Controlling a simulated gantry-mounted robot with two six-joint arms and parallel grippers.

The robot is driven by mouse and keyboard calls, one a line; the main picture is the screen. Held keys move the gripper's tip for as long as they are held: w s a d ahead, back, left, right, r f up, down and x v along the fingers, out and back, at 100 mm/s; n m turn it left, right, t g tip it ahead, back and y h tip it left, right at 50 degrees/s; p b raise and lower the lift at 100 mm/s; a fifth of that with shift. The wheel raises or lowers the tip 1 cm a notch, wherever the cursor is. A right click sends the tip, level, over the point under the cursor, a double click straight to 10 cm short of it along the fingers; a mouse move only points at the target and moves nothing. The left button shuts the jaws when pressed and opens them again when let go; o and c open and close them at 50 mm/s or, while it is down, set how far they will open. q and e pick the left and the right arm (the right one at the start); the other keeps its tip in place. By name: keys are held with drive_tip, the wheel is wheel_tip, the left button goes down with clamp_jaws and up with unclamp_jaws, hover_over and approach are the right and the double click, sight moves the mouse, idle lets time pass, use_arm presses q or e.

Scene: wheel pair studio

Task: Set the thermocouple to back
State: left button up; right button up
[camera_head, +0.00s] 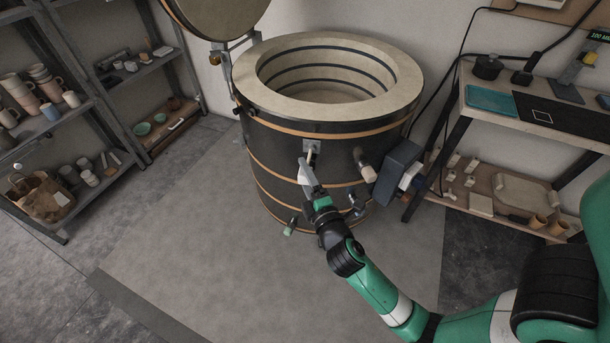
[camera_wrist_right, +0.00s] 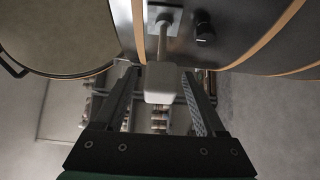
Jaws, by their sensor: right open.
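The round dark kiln (camera_head: 270,160) stands open at the top, with copper-coloured bands around it. On its front wall a small square metal plate (camera_head: 312,146) carries a short stem. In the right wrist view the plate (camera_wrist_right: 165,14) holds a pale stem (camera_wrist_right: 163,42) ending in a whitish block handle (camera_wrist_right: 160,84). I cannot tell whether this is the thermocouple control; no label is readable. My right gripper (camera_head: 306,172) is at the kiln's front, open, with one finger on each side of the handle. Contact with it cannot be told. My left gripper is not in view.
A black knob (camera_wrist_right: 204,28) sits beside the plate. A peg (camera_head: 364,168) and a dark box (camera_head: 397,172) project from the kiln's right side. The raised lid (camera_head: 215,14) is behind. Shelves (camera_head: 95,105) stand left, a bench (camera_head: 540,118) right. Front-left floor is clear.

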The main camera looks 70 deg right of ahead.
drive_tip(key=v, duration=1.1)
drive_tip(key=shift+s+a+b, duration=0.2)
drive_tip(key=shift+a+b, duration=0.05)
drive_tip(key=shift+b, duration=0.05)
